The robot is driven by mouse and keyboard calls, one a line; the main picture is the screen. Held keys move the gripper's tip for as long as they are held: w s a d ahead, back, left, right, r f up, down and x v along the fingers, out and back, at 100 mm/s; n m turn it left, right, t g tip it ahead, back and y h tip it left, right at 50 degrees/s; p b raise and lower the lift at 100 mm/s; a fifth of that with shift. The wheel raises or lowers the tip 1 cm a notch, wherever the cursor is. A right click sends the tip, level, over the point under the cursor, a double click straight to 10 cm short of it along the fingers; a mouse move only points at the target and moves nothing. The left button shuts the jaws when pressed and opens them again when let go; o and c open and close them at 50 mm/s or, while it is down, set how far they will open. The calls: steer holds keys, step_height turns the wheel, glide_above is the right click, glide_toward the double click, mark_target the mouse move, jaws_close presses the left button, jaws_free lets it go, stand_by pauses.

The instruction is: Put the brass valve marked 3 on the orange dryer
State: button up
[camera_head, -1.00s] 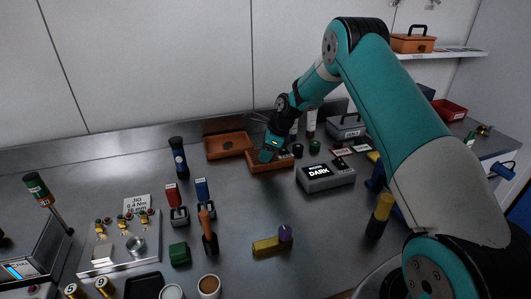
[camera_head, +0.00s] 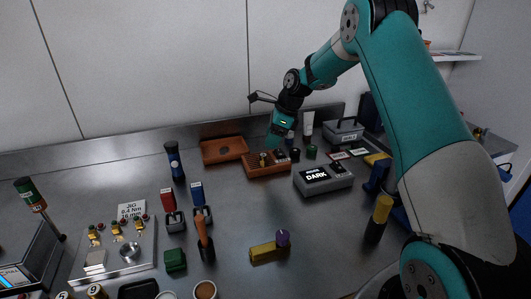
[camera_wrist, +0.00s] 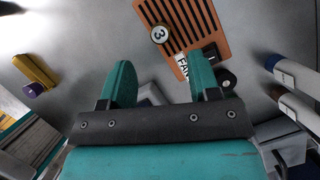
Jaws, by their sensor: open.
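The brass valve marked 3 (camera_wrist: 159,34) stands on the orange slatted dryer (camera_wrist: 205,20), near one long edge, its numbered top facing the wrist camera. In the head view the small brass valve (camera_head: 262,159) appears upright on the dryer (camera_head: 268,170). My gripper (camera_wrist: 160,75) is open, with its two teal fingers apart and nothing between them. The valve lies beyond the fingertips, clear of both fingers. In the head view my gripper (camera_head: 274,141) is above and behind the dryer. Part of the dryer's end is hidden by a finger in the wrist view.
An orange tray (camera_head: 222,150) lies behind the dryer to the left. A grey box reading DARK (camera_head: 323,178) stands to its right. Small dark cylinders and tubes stand close by. A yellow piece with a purple knob (camera_head: 268,250) lies in front, with bare bench between.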

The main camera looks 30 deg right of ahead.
steer(key=s+a+r+n+g, duration=0.1)
steer(key=s+a+r+n, duration=1.25)
steer(key=a, duration=0.25)
steer(key=s+a+n, duration=0.4)
steer(key=s+n, duration=0.5)
steer(key=s, duration=0.3)
steer(key=s+a+n+g, duration=0.1)
steer(key=s+a+n, duration=0.3)
steer(key=s+n, duration=0.5)
steer(key=s, duration=0.3)
steer(key=shift+f+g, duration=0.3)
steer(key=shift+f, duration=0.05)
steer(key=shift+d, duration=0.15)
